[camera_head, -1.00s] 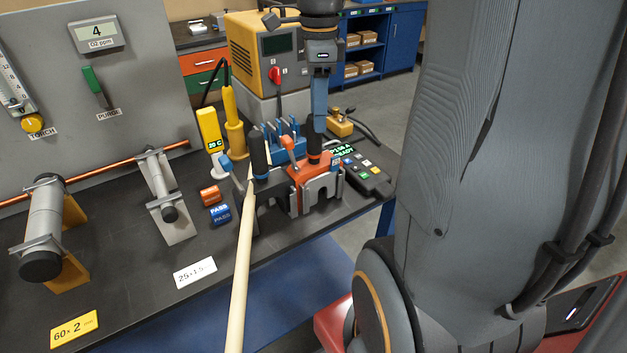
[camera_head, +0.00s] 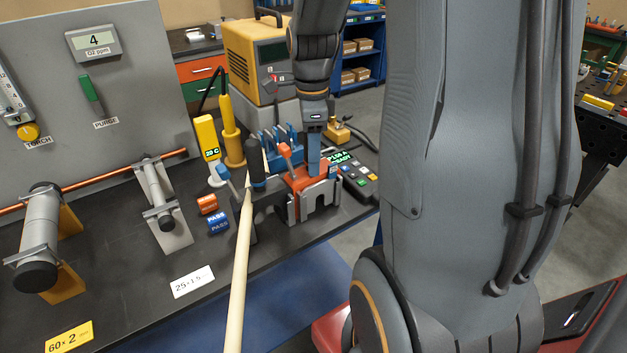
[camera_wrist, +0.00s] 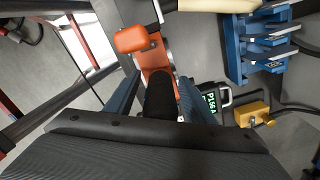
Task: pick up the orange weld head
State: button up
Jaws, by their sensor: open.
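The orange weld head (camera_head: 308,180) sits in a grey metal stand (camera_head: 320,199) near the bench's right edge. In the wrist view, its orange body (camera_wrist: 155,58) lies ahead of the fingers, with a rounded orange lever end at upper left. Its dark upright handle (camera_wrist: 160,92) stands between the two blue fingers. My gripper (camera_head: 314,168) points down over the weld head, and it also shows in the wrist view (camera_wrist: 159,80). It is open, with a finger on each side of the handle. In the head view the fingers largely hide the handle.
A yellow power unit (camera_head: 255,58) is at the back. The front bench is clearer.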

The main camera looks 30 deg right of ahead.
jog(key=shift+f, duration=0.2)
grip_shut()
dwell(1.3)
